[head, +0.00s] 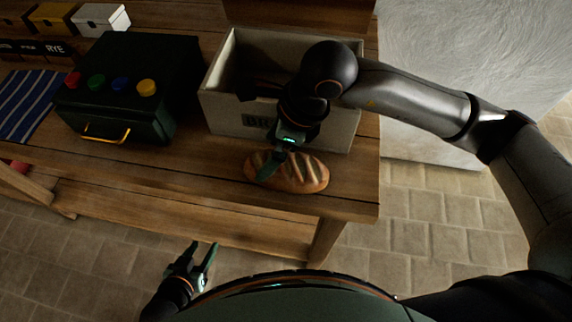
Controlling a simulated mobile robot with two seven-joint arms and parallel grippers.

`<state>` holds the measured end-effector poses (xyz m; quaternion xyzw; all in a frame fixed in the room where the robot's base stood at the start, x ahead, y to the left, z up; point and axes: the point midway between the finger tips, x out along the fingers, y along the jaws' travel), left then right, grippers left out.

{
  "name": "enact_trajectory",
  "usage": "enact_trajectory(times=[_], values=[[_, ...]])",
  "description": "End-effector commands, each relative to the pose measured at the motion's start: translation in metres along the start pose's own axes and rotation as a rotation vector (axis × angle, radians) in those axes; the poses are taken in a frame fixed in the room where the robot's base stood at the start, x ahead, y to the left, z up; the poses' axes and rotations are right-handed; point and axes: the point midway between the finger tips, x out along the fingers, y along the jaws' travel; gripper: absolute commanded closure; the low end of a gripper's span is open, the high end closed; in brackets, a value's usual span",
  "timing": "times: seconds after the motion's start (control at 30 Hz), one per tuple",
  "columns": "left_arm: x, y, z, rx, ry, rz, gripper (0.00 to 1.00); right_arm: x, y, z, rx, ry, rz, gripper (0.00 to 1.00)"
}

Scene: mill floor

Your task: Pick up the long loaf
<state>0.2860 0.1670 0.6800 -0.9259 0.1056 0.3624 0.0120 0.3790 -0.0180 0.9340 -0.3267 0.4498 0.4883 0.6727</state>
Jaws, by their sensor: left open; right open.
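The long loaf (310,175) is brown with pale slashes across its top. It lies on the wooden table near the front right edge, in front of the bread bin. My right gripper (272,168) is open and over the left part of the loaf. One finger shows against the loaf; the other is hard to make out, and I cannot tell if it touches. My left gripper (206,256) is open and empty, low in front of the table and away from the loaf.
A pale bread bin (222,112) with dark lettering stands open behind the loaf. A dark green box (130,75) with coloured knobs and a yellow handle is left of it. A striped cloth (28,100) and small boxes (100,20) lie further left. Tabletop left of the loaf is clear.

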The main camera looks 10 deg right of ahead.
Motion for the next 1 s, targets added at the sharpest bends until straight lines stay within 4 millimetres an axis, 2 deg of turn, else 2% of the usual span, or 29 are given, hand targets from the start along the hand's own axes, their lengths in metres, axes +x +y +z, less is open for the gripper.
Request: enact_trajectory(times=[0.4,0.67,1.0], values=[[-0.005,-0.001,-0.004,0.000,-0.001,-0.002,0.50,0.050,0.002,-0.003,0.000,0.000,0.002,0.00],[-0.004,-0.001,-0.004,0.000,-0.002,-0.003,0.50,0.053,0.001,-0.003,-0.002,-0.001,0.000,0.00],[-0.004,-0.001,-0.005,0.000,-0.001,-0.003,0.50,0.052,0.001,-0.003,-0.001,-0.001,0.000,0.37]])
